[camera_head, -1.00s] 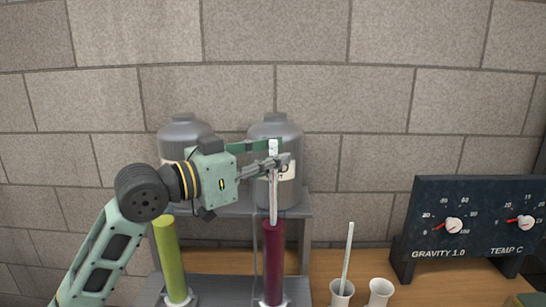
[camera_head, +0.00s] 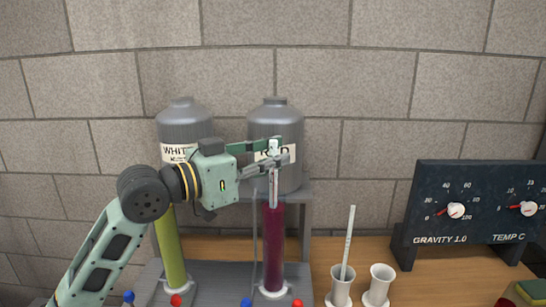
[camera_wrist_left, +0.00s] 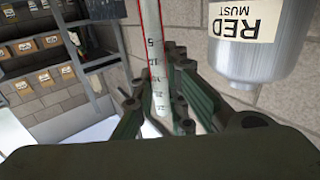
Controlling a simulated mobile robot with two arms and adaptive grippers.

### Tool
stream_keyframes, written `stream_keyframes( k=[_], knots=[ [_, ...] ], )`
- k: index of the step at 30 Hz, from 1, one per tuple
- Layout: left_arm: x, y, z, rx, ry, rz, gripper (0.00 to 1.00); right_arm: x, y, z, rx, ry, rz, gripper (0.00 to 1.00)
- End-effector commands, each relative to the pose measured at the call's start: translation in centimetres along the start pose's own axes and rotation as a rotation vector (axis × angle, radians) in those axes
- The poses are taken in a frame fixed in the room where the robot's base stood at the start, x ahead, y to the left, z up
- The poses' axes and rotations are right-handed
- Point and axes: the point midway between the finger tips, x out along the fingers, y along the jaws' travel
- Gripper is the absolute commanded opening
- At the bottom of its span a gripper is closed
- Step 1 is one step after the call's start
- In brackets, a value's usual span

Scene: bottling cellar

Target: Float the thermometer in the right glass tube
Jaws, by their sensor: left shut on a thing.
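My left gripper (camera_head: 274,158) is shut on the upper part of a slim glass thermometer (camera_head: 273,188), which hangs upright over the right glass tube (camera_head: 273,248). The tube is filled with dark red liquid. The thermometer's lower end meets the tube mouth and seems to be just inside it; the red liquid hides how deep. In the left wrist view the thermometer (camera_wrist_left: 155,60) runs between the fingers, with a printed scale and red edge lines. The left glass tube (camera_head: 171,250) holds yellow-green liquid. My right gripper is not in view.
Two grey jugs, the white one (camera_head: 186,128) and the red one (camera_head: 290,130), stand on a shelf behind the tubes. A cup (camera_head: 341,290) with a white scaled rod (camera_head: 348,240) and an empty-looking cup (camera_head: 380,285) stand right. A dial panel (camera_head: 470,200) is farther right.

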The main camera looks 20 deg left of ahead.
Motion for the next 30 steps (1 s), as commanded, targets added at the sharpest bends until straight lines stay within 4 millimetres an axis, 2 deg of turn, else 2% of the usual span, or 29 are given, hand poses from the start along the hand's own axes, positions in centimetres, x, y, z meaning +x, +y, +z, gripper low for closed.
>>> stream_keyframes(
  k=[12,24,25,30],
  knots=[
    [0.0,0.0,1.8,0.0,-0.001,0.0,0.0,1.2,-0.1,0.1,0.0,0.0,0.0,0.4],
    [0.0,0.0,2.1,0.0,0.0,0.0,0.0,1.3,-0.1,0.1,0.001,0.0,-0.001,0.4],
    [0.0,0.0,2.1,0.0,0.0,0.0,0.14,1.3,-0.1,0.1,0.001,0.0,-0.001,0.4],
    [0.0,0.0,2.1,0.0,0.0,0.0,0.29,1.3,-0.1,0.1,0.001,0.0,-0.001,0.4]
  ],
)
